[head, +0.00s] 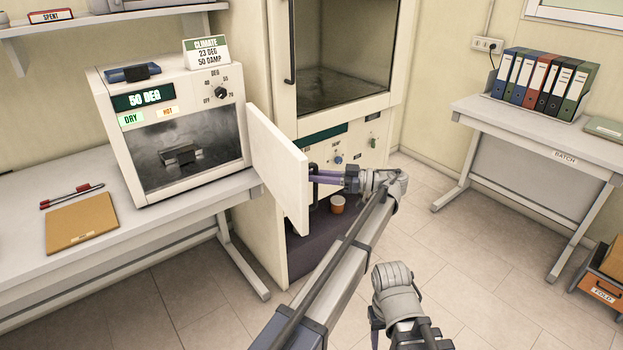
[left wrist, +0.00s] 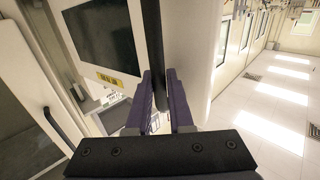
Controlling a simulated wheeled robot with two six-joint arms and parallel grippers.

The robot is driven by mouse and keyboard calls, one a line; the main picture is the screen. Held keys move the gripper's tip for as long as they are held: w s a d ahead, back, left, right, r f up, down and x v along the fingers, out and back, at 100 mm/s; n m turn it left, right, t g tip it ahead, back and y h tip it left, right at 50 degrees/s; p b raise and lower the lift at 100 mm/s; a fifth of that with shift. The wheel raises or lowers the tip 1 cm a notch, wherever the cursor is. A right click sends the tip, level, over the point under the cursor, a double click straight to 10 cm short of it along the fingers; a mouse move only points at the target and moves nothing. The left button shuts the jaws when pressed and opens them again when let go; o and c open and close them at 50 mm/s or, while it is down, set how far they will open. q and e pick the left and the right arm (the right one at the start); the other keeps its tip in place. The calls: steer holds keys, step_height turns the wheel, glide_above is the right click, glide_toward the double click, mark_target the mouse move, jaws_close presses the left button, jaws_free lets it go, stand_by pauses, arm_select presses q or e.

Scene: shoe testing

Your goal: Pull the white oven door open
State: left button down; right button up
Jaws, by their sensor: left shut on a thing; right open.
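The white oven (head: 185,85) stands on the left bench with a green "50 DEG" display. Its door (head: 280,165) stands swung out wide to the right, its plain inner face towards the head camera. My left gripper (head: 322,179) is at the door's far side, shut on the dark bar handle (left wrist: 154,45). In the left wrist view its purple fingers (left wrist: 161,85) are on both sides of the handle, beside the door's dark window (left wrist: 98,35). A dark object (head: 180,155) sits inside the oven. My right gripper (head: 375,328) is open and empty, low in front, with its fingers partly hidden.
A tall white cabinet (head: 335,110) stands behind the door, with an orange cup (head: 337,204) low inside. A right table (head: 530,130) holds several binders (head: 540,82). The floor between is clear.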

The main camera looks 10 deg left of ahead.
arm_select(q)
steer(key=c, duration=0.8)
jaws_free()
steer(key=shift+a, duration=0.1)
steer(key=shift+r, duration=0.15)
